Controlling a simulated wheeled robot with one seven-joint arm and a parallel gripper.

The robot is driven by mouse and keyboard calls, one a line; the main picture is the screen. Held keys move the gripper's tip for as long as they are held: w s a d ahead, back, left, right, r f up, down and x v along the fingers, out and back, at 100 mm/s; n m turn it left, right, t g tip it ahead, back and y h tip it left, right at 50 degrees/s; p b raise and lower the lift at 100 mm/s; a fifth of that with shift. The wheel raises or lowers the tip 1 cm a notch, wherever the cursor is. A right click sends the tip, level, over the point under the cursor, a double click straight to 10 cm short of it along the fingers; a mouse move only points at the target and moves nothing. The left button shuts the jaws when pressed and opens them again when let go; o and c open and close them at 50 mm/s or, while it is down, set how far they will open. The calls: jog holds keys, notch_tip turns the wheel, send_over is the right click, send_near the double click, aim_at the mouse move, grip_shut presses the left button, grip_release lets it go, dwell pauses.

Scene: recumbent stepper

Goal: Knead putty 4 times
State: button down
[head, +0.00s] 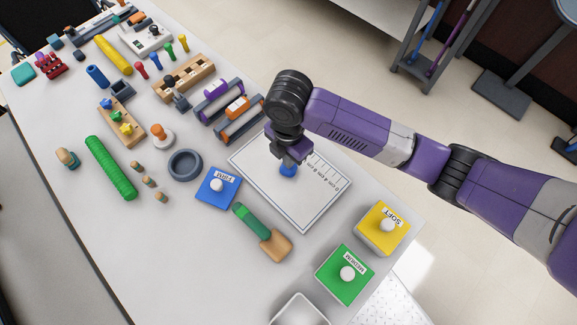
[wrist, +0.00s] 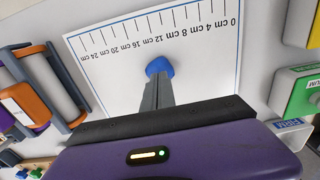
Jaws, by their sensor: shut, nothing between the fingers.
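A small blue lump of putty (head: 288,170) lies on the white board with a cm scale (head: 304,213). In the wrist view the putty (wrist: 159,66) shows just beyond my fingertips, on the board (wrist: 205,70). My gripper (head: 287,160) is over the board, pointing down, with its fingers together and nothing between them. In the wrist view the fingertips (wrist: 158,82) are at or just above the putty. I cannot tell whether they touch it. Part of the putty is hidden behind the fingers.
A blue FIRM container (head: 225,195), a green MEDIUM one (head: 333,285) and a yellow SOFT one (head: 370,238) stand around the board. A green-handled wooden tool (head: 273,244) lies in front. A grey ring dish (head: 185,165) and purple and orange rollers (head: 238,105) are left.

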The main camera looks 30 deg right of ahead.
jog(key=shift+f, duration=0.35)
jog(key=shift+f+b, duration=0.3)
dwell(0.8)
jog(key=shift+r+p, duration=0.75)
jog(key=shift+r, duration=0.15)
jog(key=shift+f, duration=0.15)
jog(key=shift+f+b, duration=0.5)
jog(key=shift+f, duration=0.1)
jog(key=shift+f, duration=0.1)
